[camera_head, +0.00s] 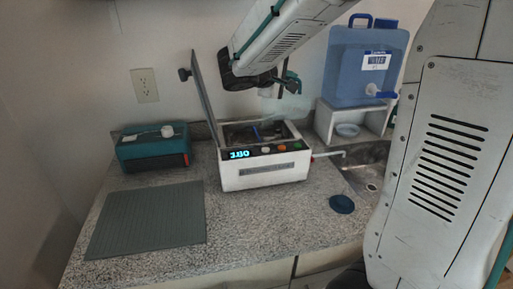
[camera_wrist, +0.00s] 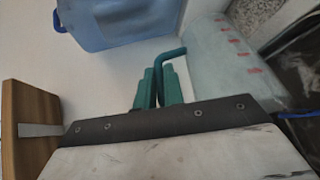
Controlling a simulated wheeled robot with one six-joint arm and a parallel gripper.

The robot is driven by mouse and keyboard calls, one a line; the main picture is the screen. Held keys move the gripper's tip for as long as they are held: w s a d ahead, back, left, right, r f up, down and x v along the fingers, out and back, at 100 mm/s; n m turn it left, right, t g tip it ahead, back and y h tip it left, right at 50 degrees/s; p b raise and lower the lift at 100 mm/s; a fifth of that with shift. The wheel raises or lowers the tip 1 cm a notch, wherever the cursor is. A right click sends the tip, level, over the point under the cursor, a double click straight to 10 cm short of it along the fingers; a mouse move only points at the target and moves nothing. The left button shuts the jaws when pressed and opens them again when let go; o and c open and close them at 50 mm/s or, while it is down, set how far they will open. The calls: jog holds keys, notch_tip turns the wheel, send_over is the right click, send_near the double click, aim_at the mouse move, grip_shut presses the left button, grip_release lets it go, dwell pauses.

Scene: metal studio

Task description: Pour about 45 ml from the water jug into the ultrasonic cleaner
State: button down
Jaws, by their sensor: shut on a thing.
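The water jug (camera_wrist: 222,62) is pale and translucent, with red marks on its side and a teal handle. My gripper (camera_wrist: 158,88) is shut on that handle in the wrist view. In the head view my gripper (camera_head: 287,82) is above the ultrasonic cleaner, and the jug is faint and partly hidden there. The jug's water level and any flow cannot be made out.
A blue water container (camera_head: 362,70) stands on a white shelf (camera_head: 351,119), with a small bowl below. A sink (camera_head: 366,172) lies right of the cleaner.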

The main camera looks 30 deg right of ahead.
aim_at(302, 95)
jog(key=shift+a+p, duration=0.3)
jog(key=shift+p, duration=0.05)
dwell(0.4)
jog(key=d+y, duration=0.2)
jog(key=d, duration=0.1)
jog(key=d+m+y, duration=0.1)
jog(key=shift+s+d+r, duration=0.15)
jog(key=shift+d+r, duration=0.15)
jog(key=shift+d+f+y, duration=0.15)
jog(key=shift+d+y, duration=0.1)
jog(key=shift+y, duration=0.25)
jog(key=shift+d+r+g+y+b, duration=0.2)
jog(key=shift+g+y+b, duration=0.1)
dwell(1.2)
jog(key=shift+d+r+m+y+b, duration=0.3)
jog(key=shift+d+r+y+b, duration=0.1)
jog(key=shift+d+r+y, duration=0.15)
jog(key=shift+d+f+m+y+b, duration=0.5)
jog(key=shift+d+f+y+b, duration=1.1)
jog(key=shift+d+y, duration=0.9)
jog(key=d+r+y+b, duration=0.3)
jog(key=r, duration=0.8)
jog(key=shift+s+r+m+y, duration=0.25)
jog(key=shift+r+m+y, duration=0.1)
jog(key=shift+r+m, duration=0.05)
